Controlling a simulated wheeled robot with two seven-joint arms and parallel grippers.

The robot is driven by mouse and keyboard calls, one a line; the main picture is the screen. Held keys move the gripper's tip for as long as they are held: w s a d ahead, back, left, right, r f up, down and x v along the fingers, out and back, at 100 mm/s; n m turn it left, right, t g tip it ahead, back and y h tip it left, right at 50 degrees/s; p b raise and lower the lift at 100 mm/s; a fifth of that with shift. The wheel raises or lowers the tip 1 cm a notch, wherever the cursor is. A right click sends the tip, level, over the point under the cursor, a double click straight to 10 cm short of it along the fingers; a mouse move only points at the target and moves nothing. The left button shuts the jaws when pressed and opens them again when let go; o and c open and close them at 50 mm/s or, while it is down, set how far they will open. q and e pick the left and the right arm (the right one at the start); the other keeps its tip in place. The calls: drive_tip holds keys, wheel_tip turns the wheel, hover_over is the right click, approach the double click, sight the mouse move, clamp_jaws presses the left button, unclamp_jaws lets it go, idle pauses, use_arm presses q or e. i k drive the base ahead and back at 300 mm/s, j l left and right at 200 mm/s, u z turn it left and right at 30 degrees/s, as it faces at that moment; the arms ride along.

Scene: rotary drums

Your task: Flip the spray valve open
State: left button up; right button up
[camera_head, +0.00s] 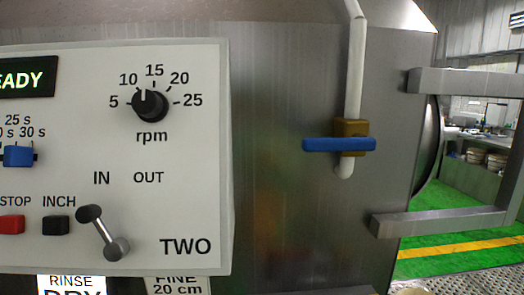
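The spray valve (351,128) is a brass-coloured body on a white vertical pipe, on the steel panel right of the middle of the head view. Its blue handle (338,145) lies level, across the pipe. The pipe (355,65) comes down from the top edge and ends in a short rounded tip just below the valve. Neither of my grippers shows in this view, and nothing touches the handle.
A white control box (190,190) fills the left, with an rpm knob (150,105), a lever (103,233) and buttons. It stands out left of the valve. A grey metal frame (450,82) juts out at the right. The space before the valve looks clear.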

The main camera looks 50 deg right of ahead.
sight(358, 142)
drive_tip(key=z, duration=1.95)
drive_tip(key=k+j+u, duration=0.15)
drive_tip(key=k+u, duration=0.25)
drive_tip(key=k, duration=0.15)
